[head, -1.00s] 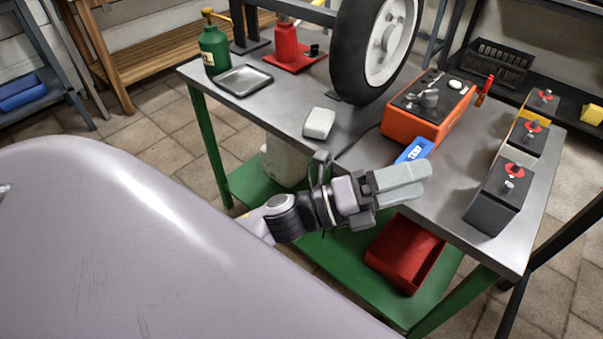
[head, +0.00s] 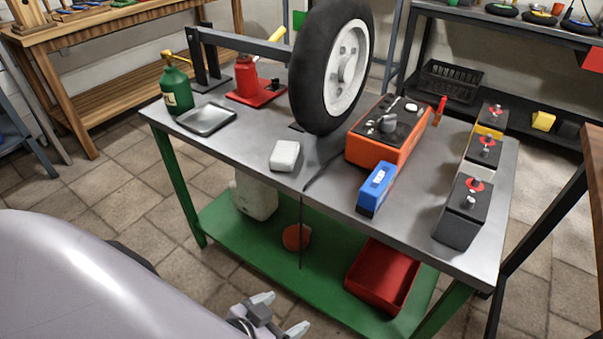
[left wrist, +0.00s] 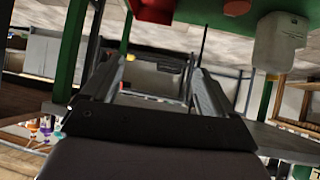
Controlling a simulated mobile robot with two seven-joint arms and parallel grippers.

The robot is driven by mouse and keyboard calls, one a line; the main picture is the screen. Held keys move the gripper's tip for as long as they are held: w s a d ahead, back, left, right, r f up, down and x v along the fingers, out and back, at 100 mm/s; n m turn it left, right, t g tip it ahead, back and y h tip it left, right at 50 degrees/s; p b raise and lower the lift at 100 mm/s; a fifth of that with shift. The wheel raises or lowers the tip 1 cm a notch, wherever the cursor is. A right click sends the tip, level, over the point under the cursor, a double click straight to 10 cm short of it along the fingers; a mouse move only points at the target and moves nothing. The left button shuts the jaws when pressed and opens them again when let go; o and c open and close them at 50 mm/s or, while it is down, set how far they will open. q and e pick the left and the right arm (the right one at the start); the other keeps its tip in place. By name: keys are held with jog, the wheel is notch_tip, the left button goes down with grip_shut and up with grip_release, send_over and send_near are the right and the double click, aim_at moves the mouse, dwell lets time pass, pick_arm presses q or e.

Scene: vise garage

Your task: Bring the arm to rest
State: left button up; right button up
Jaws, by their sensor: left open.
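My left gripper (head: 279,314) is low at the bottom of the head view, in front of the workbench (head: 235,140) and below its top. Its two fingers are spread apart with nothing between them. In the left wrist view the two fingers (left wrist: 155,85) also stand apart and empty, and the picture looks upside down. Most of the left arm is hidden behind my own grey body in the head view. My right gripper is in neither view.
The bench carries a wheel (head: 342,65), an orange charger (head: 388,135), a blue box (head: 376,188), batteries (head: 463,212), a white block (head: 285,155) and a metal tray (head: 206,120). Its green lower shelf (head: 330,270) holds a red bin (head: 383,277). Tiled floor (head: 130,200) lies clear left of the bench.

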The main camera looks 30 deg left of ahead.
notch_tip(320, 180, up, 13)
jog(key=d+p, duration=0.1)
jog(key=p, duration=1.4)
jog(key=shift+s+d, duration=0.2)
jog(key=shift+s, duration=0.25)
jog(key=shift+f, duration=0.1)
